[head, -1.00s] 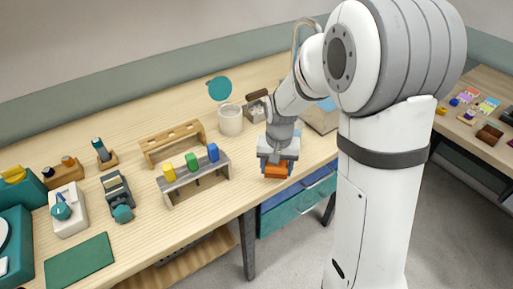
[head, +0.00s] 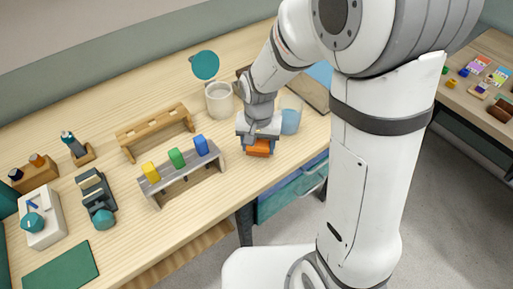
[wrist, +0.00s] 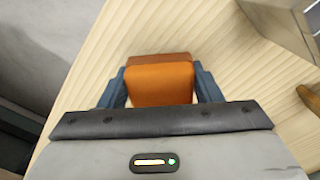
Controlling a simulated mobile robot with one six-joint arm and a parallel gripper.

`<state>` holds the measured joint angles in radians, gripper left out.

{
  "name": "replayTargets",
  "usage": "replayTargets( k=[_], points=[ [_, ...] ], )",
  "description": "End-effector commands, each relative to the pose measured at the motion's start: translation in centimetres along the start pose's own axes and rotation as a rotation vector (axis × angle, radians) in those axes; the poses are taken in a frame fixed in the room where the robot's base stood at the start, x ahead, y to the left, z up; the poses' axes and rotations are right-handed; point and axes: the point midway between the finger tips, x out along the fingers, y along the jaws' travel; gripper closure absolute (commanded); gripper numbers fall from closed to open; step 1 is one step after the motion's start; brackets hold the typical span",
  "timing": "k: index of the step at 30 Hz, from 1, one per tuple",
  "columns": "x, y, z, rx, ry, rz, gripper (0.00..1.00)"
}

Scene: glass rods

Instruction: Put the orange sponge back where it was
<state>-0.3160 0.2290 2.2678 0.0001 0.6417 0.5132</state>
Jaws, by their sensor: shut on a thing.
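The orange sponge (head: 258,148) is between the fingers of my gripper (head: 257,150) in the head view, near the front edge of the workbench. In the wrist view the sponge (wrist: 160,82) fills the gap between the two blue-grey fingers of my gripper (wrist: 160,85), which are shut on it. A darker brown-orange strip shows along its far side. The sponge is over the wooden benchtop (wrist: 215,40); I cannot tell whether it touches the wood.
A grey rack (head: 184,181) with yellow, green and blue blocks stands left of my gripper. A wooden rack (head: 155,130), a whitish cup (head: 219,100) and a blue cup (head: 290,120) are nearby. Blue-green drawers (head: 290,190) sit below the front edge. Bare bench lies right of the grey rack.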

Motion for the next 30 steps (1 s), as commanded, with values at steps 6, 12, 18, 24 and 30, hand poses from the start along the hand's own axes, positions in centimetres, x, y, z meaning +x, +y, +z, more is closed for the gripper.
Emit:
replayTargets(
  k=[6,12,18,24,30],
  points=[
    [2.0,-0.1,0.1,-0.003,-0.001,0.0,0.71],
    [2.0,-0.1,0.1,-0.003,0.0,0.0,0.71],
    [2.3,-0.1,0.1,-0.004,0.0,0.0,0.37],
    [2.2,-0.1,0.1,-0.004,0.0,0.0,0.21],
    [2.2,-0.1,0.1,-0.005,0.0,0.0,0.2]
  ],
)
